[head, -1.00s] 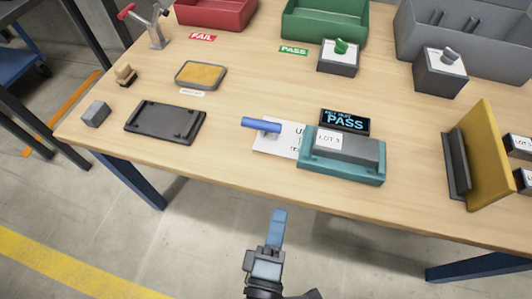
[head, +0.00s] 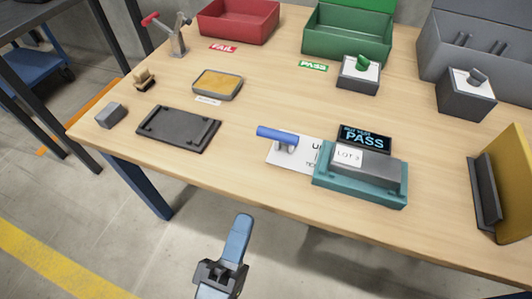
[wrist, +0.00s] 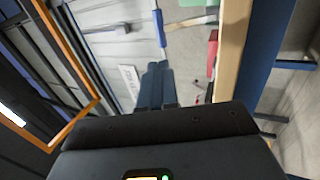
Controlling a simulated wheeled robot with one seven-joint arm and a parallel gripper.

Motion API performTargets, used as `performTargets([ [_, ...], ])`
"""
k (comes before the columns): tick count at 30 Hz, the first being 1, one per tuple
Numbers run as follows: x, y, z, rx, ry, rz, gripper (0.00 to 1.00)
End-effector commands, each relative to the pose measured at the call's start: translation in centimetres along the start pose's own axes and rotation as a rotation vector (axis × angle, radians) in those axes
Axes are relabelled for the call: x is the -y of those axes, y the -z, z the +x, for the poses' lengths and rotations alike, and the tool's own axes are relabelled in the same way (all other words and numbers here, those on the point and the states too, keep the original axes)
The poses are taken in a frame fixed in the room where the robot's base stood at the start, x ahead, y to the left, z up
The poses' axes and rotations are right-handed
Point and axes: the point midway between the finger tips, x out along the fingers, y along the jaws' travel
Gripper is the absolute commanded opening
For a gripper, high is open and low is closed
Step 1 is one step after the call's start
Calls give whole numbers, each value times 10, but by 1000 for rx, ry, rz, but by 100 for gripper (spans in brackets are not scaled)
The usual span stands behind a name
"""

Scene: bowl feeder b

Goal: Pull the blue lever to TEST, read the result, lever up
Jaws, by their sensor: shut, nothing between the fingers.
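The blue lever (head: 277,134) lies over a white printed plate (head: 287,155) on the table in the head view. The plate's lettering is partly hidden by the teal tester. The teal tester (head: 360,192) holds a grey block with a LOT 3 label (head: 348,156). Its dark display (head: 364,140) reads PASS, with a smaller line above it too small to read surely. My gripper (head: 239,235) is shut and empty, in front of the table's near edge and apart from the lever. In the wrist view its blue fingers (wrist: 155,85) are together.
A red FAIL bin (head: 238,22), a green PASS bin (head: 345,35) and a grey bin (head: 480,50) stand at the back. A dark tray (head: 178,128) lies left; a yellow upright panel (head: 505,185) stands right. Two knob boxes, one here (head: 358,76), stand behind the tester.

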Motion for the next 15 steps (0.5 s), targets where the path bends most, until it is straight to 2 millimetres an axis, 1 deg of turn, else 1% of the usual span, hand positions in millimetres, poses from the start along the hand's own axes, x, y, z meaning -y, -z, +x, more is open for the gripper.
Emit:
performTargets([
  [12,0,0,80,3,-1,1,0],
  [15,0,-1,97,3,-1,1,0],
])
